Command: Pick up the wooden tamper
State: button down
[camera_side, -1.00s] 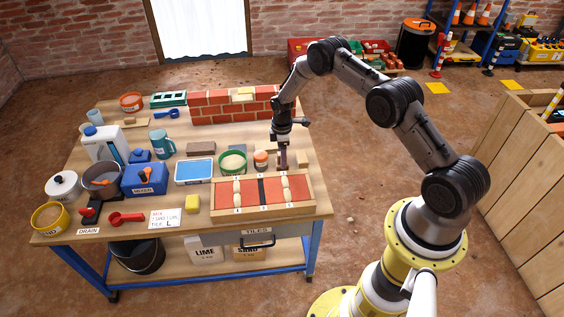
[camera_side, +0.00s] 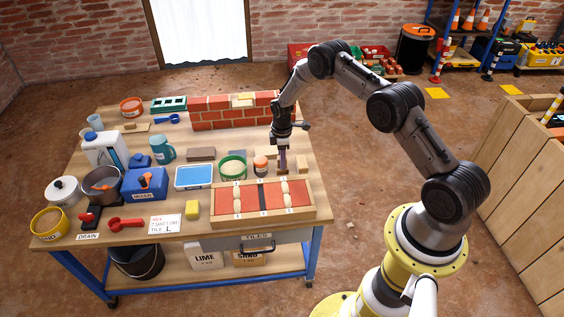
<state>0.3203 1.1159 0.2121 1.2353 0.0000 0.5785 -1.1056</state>
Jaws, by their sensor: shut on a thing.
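My gripper (camera_side: 283,164) points down over the right part of the workbench, just behind the tile tray. It is shut on a small brown upright piece, which I take to be the wooden tamper (camera_side: 283,171). Most of it is hidden by the fingers and the tray's back edge. Whether its lower end touches the bench or hangs just above it, I cannot tell.
The tile tray (camera_side: 213,215) lies directly in front. An orange-and-white jar (camera_side: 260,164) and a green-rimmed bowl (camera_side: 233,167) stand left of my gripper. A small wooden block (camera_side: 302,163) is close on its right. A low brick wall (camera_side: 230,117) stands behind.

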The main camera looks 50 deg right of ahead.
notch_tip(320, 180, up, 3)
jog(key=shift+f, duration=0.1)
jog(key=s+a+r, duration=0.4)
jog(key=s+r, duration=0.5)
jog(key=s, duration=0.4)
jog(key=shift+s+a+r, duration=0.15)
jog(key=shift+a+r, duration=0.05)
jog(key=shift+r, duration=0.05)
jog(key=c, duration=1.2)
grip_release()
jog(key=shift+c, duration=0.2)
grip_shut()
jog(key=w+a+f, duration=0.2)
jog(key=a, duration=0.6)
jog(key=shift+s+d+f, duration=0.1)
jog(key=shift+d+f, duration=0.05)
jog(key=shift+f, duration=2.55)
